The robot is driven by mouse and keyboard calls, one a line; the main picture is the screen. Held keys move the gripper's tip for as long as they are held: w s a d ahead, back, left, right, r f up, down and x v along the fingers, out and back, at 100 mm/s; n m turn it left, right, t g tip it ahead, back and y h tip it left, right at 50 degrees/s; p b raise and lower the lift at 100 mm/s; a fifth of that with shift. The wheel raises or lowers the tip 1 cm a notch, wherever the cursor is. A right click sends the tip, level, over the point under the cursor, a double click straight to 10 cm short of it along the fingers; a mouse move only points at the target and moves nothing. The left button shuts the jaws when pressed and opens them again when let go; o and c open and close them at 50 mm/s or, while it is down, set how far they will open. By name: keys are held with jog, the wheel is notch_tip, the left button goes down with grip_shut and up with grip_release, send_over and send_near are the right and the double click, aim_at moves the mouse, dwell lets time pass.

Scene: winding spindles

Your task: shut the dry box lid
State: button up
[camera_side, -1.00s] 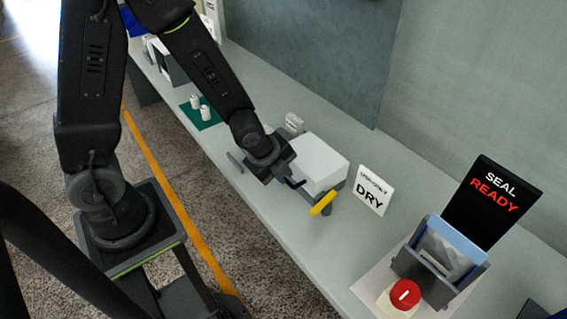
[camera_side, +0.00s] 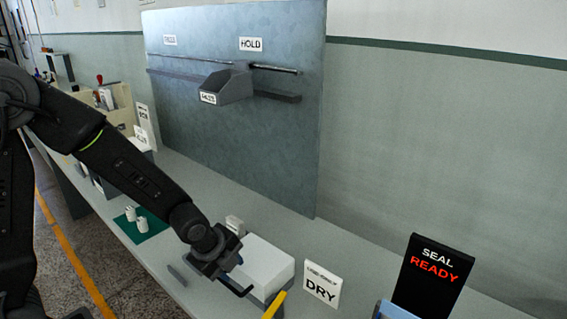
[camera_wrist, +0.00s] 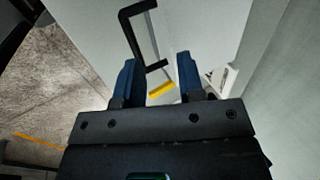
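The dry box (camera_side: 262,262) is a pale box with a flat white top and a grey lower part, behind the DRY sign's left side. Its top looks level, but I cannot tell whether the lid is fully seated. My gripper (camera_side: 232,272) is at the box's near left side. In the wrist view, its two blue fingers (camera_wrist: 157,60) are apart. A black bent handle (camera_wrist: 132,38) lies ahead of them, its near end reaching toward the gap; contact is unclear. A yellow bar (camera_wrist: 161,90) shows between the fingers and stands beside the box in the side view (camera_side: 274,304).
The DRY sign (camera_side: 321,287) stands right of the box. The SEAL READY display (camera_side: 432,276) is farther right. White spools on a green mat (camera_side: 150,226) are to the left. A grey panel with a HOLD label (camera_side: 252,44) rises behind the bench.

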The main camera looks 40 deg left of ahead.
jog(key=shift+w+r+g, duration=1.1)
jog(key=shift+w+r, duration=0.75)
jog(key=shift+w, duration=3.15)
jog(key=shift+w+r+g, duration=1.1)
jog(key=shift+w+r, duration=0.75)
jog(key=shift+w, duration=3.15)
notch_tip(320, 180, up, 12)
jog(key=shift+f, duration=0.25)
jog(key=shift+w, duration=0.1)
